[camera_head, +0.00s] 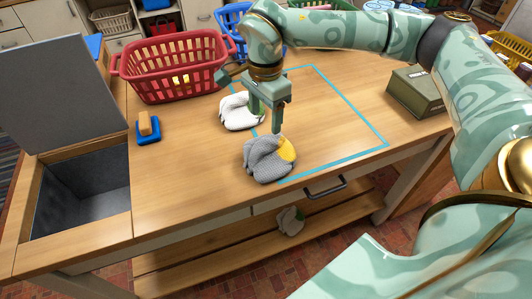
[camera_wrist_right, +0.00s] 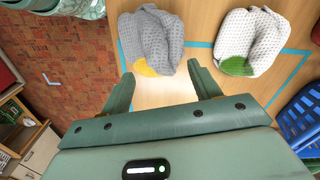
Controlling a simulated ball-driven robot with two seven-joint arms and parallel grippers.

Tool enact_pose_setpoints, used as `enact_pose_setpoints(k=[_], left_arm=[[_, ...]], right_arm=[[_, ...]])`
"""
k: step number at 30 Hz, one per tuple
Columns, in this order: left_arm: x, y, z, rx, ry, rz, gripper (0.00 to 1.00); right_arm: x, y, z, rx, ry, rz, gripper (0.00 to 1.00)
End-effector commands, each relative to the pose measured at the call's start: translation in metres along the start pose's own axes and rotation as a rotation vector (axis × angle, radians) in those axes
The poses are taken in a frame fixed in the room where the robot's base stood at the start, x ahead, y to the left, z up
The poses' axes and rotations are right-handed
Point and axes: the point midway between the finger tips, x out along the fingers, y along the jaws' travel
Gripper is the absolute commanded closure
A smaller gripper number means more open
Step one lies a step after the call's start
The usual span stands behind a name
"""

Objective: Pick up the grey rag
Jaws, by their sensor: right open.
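The grey rag (camera_head: 262,160) lies crumpled near the table's front edge, on the blue tape line, with a yellow patch on its right side. It also shows at the top of the right wrist view (camera_wrist_right: 150,35), its yellow patch towards my fingers. My right gripper (camera_head: 267,120) is open and empty, pointing down just behind and above the grey rag. In the wrist view its two fingers (camera_wrist_right: 160,75) are spread, with bare wood between them and the grey rag just ahead. My left gripper is in neither view.
A white rag (camera_head: 238,111) with a green patch (camera_wrist_right: 236,66) lies close behind the grey one. A red basket (camera_head: 172,85), a sponge on a blue block (camera_head: 148,130) and an open tub (camera_head: 80,195) are at left. A green box (camera_head: 415,92) stands at right.

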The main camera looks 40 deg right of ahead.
Motion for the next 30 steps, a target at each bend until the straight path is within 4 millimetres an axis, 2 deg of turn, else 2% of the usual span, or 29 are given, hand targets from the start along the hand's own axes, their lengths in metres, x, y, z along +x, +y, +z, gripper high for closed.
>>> enact_pose_setpoints(k=[1, 3, 10, 18, 25, 30], left_arm=[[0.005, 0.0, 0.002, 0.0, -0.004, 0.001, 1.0], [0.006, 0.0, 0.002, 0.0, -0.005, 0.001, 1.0], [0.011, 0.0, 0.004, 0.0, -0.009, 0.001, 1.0], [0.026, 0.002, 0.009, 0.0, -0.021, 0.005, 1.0], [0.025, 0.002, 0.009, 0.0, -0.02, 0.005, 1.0], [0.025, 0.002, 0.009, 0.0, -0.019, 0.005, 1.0]], right_arm=[[0.012, 0.0, 0.0, 0.001, 0.0, 0.004, 0.38], [0.02, 0.0, 0.0, 0.0, -0.001, 0.002, 0.38], [0.035, 0.002, 0.001, 0.0, -0.002, 0.001, 0.38], [0.076, 0.006, 0.001, 0.0, -0.002, 0.002, 0.38], [0.076, 0.006, 0.001, -0.001, -0.003, -0.001, 0.38], [0.076, 0.006, 0.001, 0.0, -0.002, -0.001, 0.85]])
